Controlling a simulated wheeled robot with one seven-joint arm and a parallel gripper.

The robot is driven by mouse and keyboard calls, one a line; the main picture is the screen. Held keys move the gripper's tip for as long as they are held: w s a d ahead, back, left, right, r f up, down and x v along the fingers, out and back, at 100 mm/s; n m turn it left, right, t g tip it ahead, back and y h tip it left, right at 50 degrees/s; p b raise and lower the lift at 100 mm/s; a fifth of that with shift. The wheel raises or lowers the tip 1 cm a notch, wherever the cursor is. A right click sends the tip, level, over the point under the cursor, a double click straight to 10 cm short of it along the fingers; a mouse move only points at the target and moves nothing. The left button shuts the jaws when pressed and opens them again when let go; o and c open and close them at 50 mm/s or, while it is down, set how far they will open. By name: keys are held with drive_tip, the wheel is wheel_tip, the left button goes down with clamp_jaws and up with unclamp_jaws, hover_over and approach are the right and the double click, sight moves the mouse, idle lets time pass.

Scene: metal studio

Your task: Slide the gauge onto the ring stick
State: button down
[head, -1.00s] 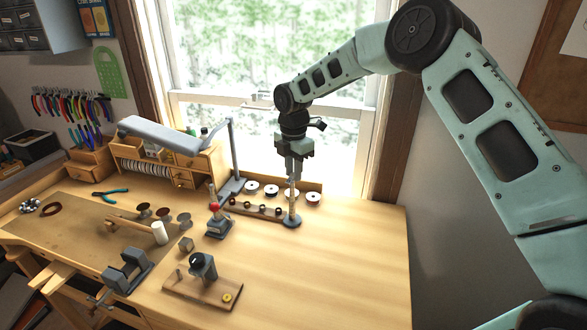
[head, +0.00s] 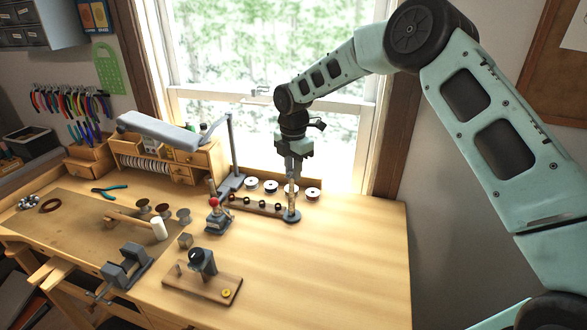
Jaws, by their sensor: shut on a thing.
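The ring stick (head: 291,206) stands upright on a round dark base near the back of the bench. My gripper (head: 293,178) points down directly over it, with its fingertips around or just above the stick's upper part. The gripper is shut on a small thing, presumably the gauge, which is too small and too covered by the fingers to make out. I cannot tell whether the gauge is around the stick or only above it.
A wooden rack (head: 240,202) with several small dark rings stands just left of the stick. Several spools (head: 312,194) line the back edge. A red-topped tool (head: 217,216) and a lamp post (head: 231,150) are further left. The right front bench top is clear.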

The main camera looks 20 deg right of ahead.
drive_tip(key=shift+s+f, duration=0.3)
drive_tip(key=shift+f, duration=0.4)
drive_tip(key=c, duration=1.3)
unclamp_jaws()
drive_tip(key=shift+w, duration=0.1)
drive_tip(key=shift+o, duration=0.7)
drive_tip(key=shift+w, duration=0.15)
wheel_tip(320, 180, up, 18)
drive_tip(key=b, duration=0.4)
drive_tip(key=shift+f, duration=0.15)
drive_tip(key=shift+a, duration=0.1)
drive_tip(key=s+a+f+m+b, duration=0.1)
drive_tip(key=s+a+f+m, duration=0.15)
drive_tip(key=s+a, duration=0.55)
drive_tip(key=s+a+f+m+b, duration=0.2)
drive_tip(key=s+a+m, duration=0.15)
drive_tip(key=s, duration=0.85)
drive_tip(key=s+d+f+m, duration=0.1)
drive_tip(key=s+f+m, duration=0.2)
drive_tip(key=s, duration=0.5)
drive_tip(key=s+d+f+m+b, duration=0.1)
drive_tip(key=s+d+f+m, duration=0.1)
drive_tip(key=s, duration=0.5)
drive_tip(key=s+d+f+m, duration=0.1)
drive_tip(key=s+f+m, duration=0.3)
drive_tip(key=s, duration=0.4)
drive_tip(key=shift+s+d+f+y+b, duration=0.3)
drive_tip(key=shift+s+d+f+b, duration=0.1)
drive_tip(key=shift+f, duration=0.2)
